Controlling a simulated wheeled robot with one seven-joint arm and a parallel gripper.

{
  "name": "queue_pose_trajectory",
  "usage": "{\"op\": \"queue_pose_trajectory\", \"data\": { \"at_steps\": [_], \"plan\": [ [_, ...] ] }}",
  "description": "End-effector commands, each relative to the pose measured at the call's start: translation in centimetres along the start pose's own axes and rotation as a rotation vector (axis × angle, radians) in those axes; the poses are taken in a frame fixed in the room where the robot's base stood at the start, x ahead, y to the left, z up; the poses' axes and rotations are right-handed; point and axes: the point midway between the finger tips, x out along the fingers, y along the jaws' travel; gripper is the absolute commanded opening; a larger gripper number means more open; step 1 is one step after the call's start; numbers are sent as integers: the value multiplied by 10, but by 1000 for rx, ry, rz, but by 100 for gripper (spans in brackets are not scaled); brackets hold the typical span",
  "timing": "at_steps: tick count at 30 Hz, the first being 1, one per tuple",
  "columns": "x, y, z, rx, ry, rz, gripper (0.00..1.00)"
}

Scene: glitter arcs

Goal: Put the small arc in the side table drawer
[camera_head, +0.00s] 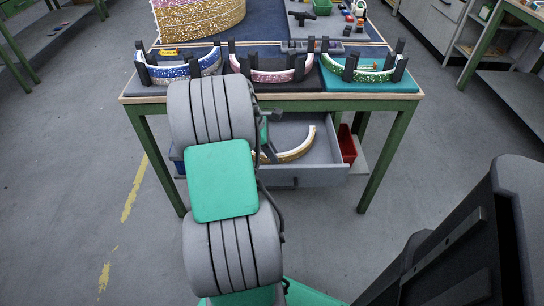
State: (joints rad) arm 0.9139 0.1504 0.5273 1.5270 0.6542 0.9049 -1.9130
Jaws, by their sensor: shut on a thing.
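The small arc (298,152), white on top with a gold glitter side, is in or just above the open side table drawer (322,177). I cannot tell whether it touches the drawer floor. My gripper (268,153) is at the arc's left end, shut on it; my own arm hides most of the gripper and that end of the arc. The drawer is grey, pulled out under the green-legged table, and its left part is hidden behind my arm.
On the table front stand a blue arc (182,69), a pink arc (272,70) and a green arc (360,70), each between black posts. A red bin (346,145) is beside the drawer on the right. Floor on both sides is clear.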

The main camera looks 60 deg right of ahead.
Motion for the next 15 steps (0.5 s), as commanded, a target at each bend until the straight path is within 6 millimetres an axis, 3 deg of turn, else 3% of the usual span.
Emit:
{"op": "queue_pose_trajectory", "data": {
  "at_steps": [8,9,15],
  "plan": [
    [0,0,0,1,0,1,0],
    [0,0,0,1,0,1,21],
    [0,0,0,1,0,1,38]
  ]
}}
